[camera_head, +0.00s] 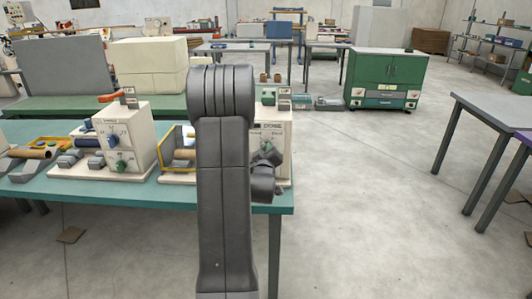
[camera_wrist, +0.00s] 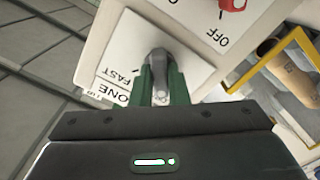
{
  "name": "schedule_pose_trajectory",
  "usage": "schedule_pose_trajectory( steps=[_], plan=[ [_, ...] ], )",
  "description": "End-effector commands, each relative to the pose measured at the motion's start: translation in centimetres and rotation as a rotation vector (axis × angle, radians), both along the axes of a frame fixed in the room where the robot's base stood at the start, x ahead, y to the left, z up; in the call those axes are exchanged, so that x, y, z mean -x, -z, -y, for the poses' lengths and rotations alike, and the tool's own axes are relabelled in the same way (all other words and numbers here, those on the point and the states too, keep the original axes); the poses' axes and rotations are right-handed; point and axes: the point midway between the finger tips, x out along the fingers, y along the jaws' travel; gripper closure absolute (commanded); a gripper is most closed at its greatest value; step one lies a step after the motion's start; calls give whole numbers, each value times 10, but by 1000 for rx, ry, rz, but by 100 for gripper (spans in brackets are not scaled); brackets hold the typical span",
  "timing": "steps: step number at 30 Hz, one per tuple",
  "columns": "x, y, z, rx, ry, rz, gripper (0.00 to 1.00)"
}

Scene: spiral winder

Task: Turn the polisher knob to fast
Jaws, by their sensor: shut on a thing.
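A grey knob (camera_wrist: 158,64) stands on a white label plate of a cream machine, in the wrist view. "FAST" is printed to its lower left with a short dark tick near it; other lettering below is partly cut off. My gripper (camera_wrist: 162,84), with green fingers, is shut on the knob. The knob lies roughly upright in the picture; its exact setting is unclear. In the head view the cream machine (camera_head: 272,136) stands at the table's right end, partly hidden by my arm. My gripper (camera_head: 265,165) is at its front, the knob hidden there.
A red knob (camera_wrist: 232,4) with "OFF" beside it sits on the same machine. A yellow frame (camera_wrist: 262,75) stands to the right. Another cream machine (camera_head: 125,135) stands left on the teal table (camera_head: 120,192). Floor right of the table is open.

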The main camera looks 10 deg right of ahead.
Motion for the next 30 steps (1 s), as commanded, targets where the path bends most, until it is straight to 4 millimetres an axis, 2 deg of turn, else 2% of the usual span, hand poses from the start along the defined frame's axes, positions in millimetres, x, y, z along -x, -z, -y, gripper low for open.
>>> schedule_pose_trajectory(
  steps=[8,30],
  plan=[
    [-1,6,0,-142,-1,48,100],
    [0,5,0,-809,-2,238,100]
  ],
)
